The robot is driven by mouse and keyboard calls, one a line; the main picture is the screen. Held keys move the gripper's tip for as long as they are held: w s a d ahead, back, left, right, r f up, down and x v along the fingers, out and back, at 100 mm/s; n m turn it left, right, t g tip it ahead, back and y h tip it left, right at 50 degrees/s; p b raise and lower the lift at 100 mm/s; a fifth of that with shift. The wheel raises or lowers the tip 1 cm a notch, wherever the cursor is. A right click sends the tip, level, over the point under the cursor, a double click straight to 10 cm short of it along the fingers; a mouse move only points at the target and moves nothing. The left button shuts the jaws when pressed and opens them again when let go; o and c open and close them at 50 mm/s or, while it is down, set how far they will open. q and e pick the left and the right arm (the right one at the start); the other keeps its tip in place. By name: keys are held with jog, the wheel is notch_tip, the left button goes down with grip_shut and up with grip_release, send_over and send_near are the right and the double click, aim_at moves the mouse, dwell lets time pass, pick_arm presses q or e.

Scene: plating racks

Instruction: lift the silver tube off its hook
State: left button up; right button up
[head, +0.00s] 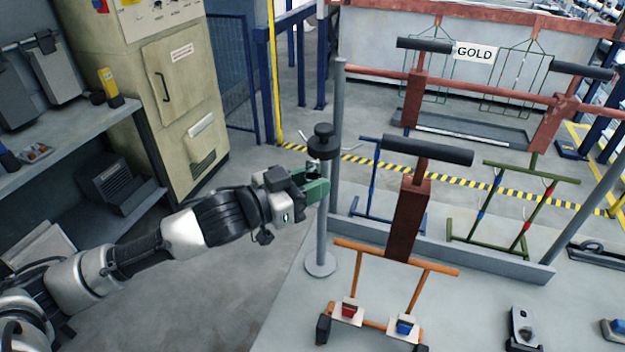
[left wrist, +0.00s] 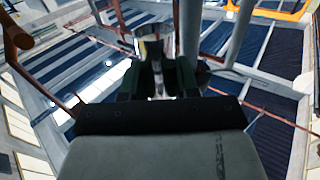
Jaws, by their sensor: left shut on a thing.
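My left gripper (head: 316,188) reaches in from the left with green fingers at the upper part of a slim grey stand (head: 321,235) with a round base and a black knob on top. In the left wrist view, the dark green fingers (left wrist: 160,78) are closed together on a silvery piece (left wrist: 152,47), which I take to be the silver tube. Most of the tube is hidden by the fingers, and its hook cannot be made out. I cannot tell whether the tube still touches the hook. My right gripper is not in view.
An orange rack (head: 408,262) with red and blue clips stands right of the stand. Blue (head: 373,170) and green (head: 530,172) racks are behind it. A grey post (head: 338,110) rises close behind the stand. A shelf (head: 75,140) and beige cabinet (head: 185,90) are at left.

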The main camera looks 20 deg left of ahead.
pick_arm(q)
jog(key=shift+s+r, duration=0.2)
jog(key=shift+s, duration=0.15)
dwell(0.3)
jog(key=shift+s, duration=0.95)
jog(key=shift+s, duration=0.1)
jog(key=s, duration=0.6)
jog(key=shift+s+a+r, duration=0.2)
jog(key=shift+s+r, duration=0.2)
